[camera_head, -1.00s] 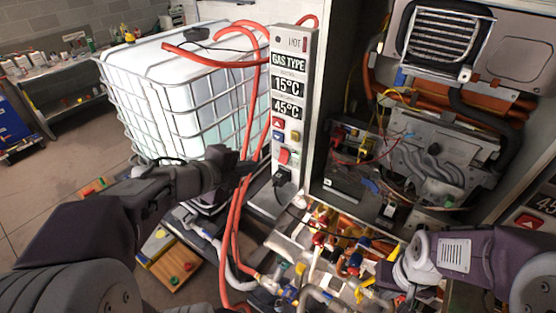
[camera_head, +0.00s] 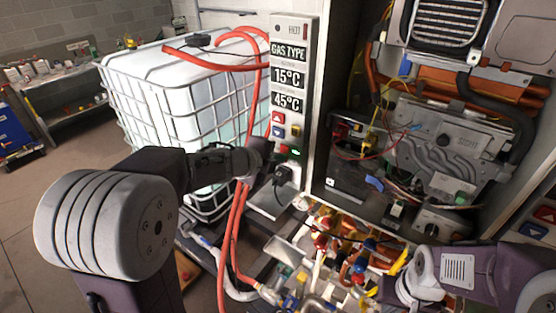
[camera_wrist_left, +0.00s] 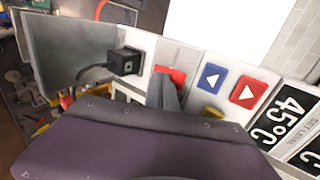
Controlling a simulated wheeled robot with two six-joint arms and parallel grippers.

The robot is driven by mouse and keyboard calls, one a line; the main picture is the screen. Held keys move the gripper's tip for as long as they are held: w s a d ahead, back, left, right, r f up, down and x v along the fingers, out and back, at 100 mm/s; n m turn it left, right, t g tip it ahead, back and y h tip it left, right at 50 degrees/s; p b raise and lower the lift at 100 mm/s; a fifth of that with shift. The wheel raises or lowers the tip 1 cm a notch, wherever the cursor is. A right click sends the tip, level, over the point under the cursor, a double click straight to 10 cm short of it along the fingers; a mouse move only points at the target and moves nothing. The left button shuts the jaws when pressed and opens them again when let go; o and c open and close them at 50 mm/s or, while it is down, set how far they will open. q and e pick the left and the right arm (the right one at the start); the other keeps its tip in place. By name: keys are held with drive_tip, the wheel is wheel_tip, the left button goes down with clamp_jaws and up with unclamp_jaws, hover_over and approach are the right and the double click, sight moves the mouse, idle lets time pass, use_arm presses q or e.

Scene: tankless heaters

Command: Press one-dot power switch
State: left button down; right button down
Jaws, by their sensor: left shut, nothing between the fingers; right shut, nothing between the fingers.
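The control panel (camera_head: 290,60) stands upright at centre, with a red button, a blue button and a yellow button on it. A red switch (camera_wrist_left: 170,74) shows low on the panel in the left wrist view, partly hidden by my finger. Dot markings are not readable. My left gripper (camera_head: 268,155) is shut and empty, its tips at the panel by this switch; in the left wrist view the fingers (camera_wrist_left: 163,92) overlap it. I cannot tell whether they touch. A green light (camera_head: 296,151) shows beside the tips. My right gripper (camera_head: 392,288) is shut and empty at lower right, partly hidden among pipes.
A black plug (camera_head: 283,174) with a cable sits in the panel just below the switch. Orange hoses (camera_head: 236,230) hang beside my left gripper. A caged white tank (camera_head: 160,90) is behind it. An open heater cabinet (camera_head: 440,130) and valves (camera_head: 320,245) crowd the right and bottom.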

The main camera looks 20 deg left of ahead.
use_arm(q)
drive_tip(key=shift+a, duration=0.1)
drive_tip(key=shift+w+f+b, duration=0.2)
drive_tip(key=shift+b, duration=0.1)
drive_tip(key=shift+f+b, duration=0.25)
drive_tip(key=shift+b, duration=0.25)
drive_tip(key=shift+s+r+p, duration=0.3)
drive_tip(key=shift+r+p, duration=0.05)
drive_tip(key=shift+r, duration=0.1)
drive_tip(key=shift+w+r, duration=0.15)
drive_tip(key=shift+r+p, duration=0.15)
drive_tip(key=shift+p, duration=0.25)
drive_tip(key=shift+r+p, duration=0.5)
use_arm(e)
drive_tip(key=shift+s+r, duration=0.45)
